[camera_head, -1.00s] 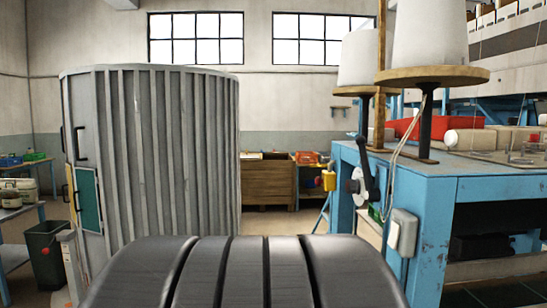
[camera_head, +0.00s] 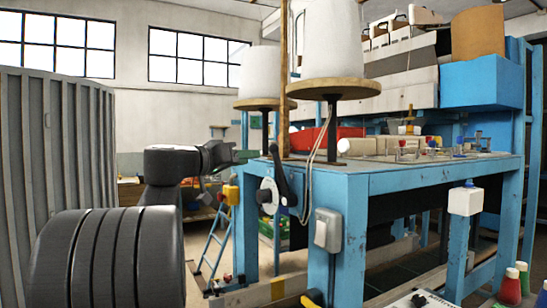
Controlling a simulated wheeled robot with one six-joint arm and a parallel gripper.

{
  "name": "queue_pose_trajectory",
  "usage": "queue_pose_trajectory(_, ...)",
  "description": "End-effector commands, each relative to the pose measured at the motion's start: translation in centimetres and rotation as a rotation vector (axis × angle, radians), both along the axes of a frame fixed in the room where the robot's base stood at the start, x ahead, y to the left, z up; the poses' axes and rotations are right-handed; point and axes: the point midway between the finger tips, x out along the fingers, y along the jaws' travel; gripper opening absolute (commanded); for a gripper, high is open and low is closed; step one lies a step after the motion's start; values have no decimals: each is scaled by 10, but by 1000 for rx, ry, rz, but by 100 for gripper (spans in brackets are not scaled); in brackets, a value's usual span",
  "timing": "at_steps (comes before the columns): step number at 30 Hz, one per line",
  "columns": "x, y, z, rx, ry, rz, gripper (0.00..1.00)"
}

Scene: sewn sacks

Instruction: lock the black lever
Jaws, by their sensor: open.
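The black lever (camera_head: 281,172) is on the left end of the blue workbench (camera_head: 375,186), beside a pale round disc with a dark knob (camera_head: 267,197). It stands nearly upright, its upper end leaning slightly left. My gripper (camera_head: 228,155) is left of the lever and a little above its middle in the picture, apart from it. It is open, and no held thing shows in it. The fingers are small and dark here, so their exact gap is hard to see.
A yellow box (camera_head: 231,195) and a blue stepladder (camera_head: 213,243) are below my gripper. A grey switch box (camera_head: 328,230) is on the bench's near leg. White thread cones (camera_head: 331,40) stand above the bench. A grey ribbed partition (camera_head: 60,150) is at left.

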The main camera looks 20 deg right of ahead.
Motion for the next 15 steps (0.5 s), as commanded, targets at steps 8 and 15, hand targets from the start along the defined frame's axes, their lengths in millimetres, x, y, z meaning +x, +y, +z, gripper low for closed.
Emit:
queue_pose_trajectory(8, 19, -59, 2, 2, 4, -4, 40)
queue_pose_trajectory(15, 32, -95, 1, 2, 4, -1, 40)
